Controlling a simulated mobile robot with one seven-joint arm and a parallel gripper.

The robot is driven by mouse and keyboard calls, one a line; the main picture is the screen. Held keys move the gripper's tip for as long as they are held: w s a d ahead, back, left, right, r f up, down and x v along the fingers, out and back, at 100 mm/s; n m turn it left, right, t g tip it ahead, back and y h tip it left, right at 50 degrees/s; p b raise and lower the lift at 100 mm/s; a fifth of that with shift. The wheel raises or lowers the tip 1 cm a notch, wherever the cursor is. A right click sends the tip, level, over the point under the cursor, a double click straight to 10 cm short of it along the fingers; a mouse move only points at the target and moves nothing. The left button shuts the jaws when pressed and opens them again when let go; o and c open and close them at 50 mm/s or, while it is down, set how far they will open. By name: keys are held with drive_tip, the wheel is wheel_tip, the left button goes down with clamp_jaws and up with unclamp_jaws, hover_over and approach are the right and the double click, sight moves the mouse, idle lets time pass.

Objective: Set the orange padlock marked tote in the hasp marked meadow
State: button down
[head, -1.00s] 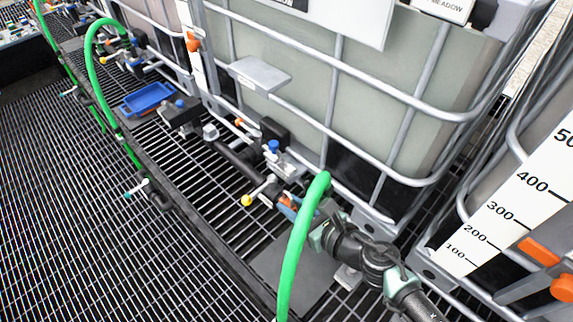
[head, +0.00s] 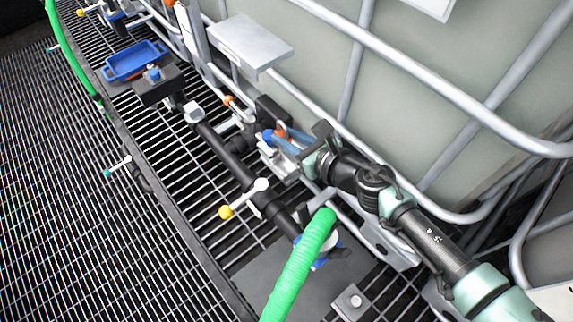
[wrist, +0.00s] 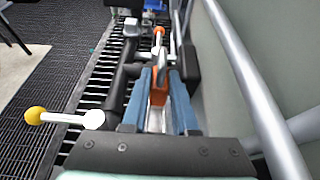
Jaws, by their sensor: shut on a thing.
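My gripper (head: 284,139) has two pale blue fingers, which also show in the wrist view (wrist: 160,82). They are shut on the orange padlock (wrist: 158,91), whose grey shackle points away from the wrist. In the head view the padlock (head: 280,132) is a small orange patch, mostly hidden by the fingers. My gripper is over a grey metal bracket (head: 278,165) with a blue knob, low at the tote's front. Whether this is the meadow hasp, and whether the padlock touches it, I cannot tell. The tote marking on the padlock is unreadable.
A black pipe (head: 225,155) with a yellow-tipped white lever (head: 245,199) runs along the grating. A green hose (head: 300,265) rises in front. Tote cage bars (head: 440,75) are close behind my arm. A grey shelf (head: 243,42) overhangs, and a blue tray (head: 135,60) lies farther left.

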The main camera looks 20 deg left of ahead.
wheel_tip(320, 180, down, 6)
drive_tip(key=shift+r+b, duration=0.2)
drive_tip(key=shift+b, duration=0.95)
drive_tip(key=shift+w+f, duration=0.1)
drive_tip(key=shift+f, duration=2.2)
drive_tip(key=shift+f, duration=0.1)
drive_tip(key=c, duration=0.7)
unclamp_jaws()
drive_tip(key=shift+d+r, duration=0.2)
drive_tip(key=v, duration=1.1)
drive_tip(key=shift+s+d+r+b, duration=0.1)
drive_tip(key=shift+s+d+b, duration=0.15)
drive_tip(key=shift+b, duration=0.1)
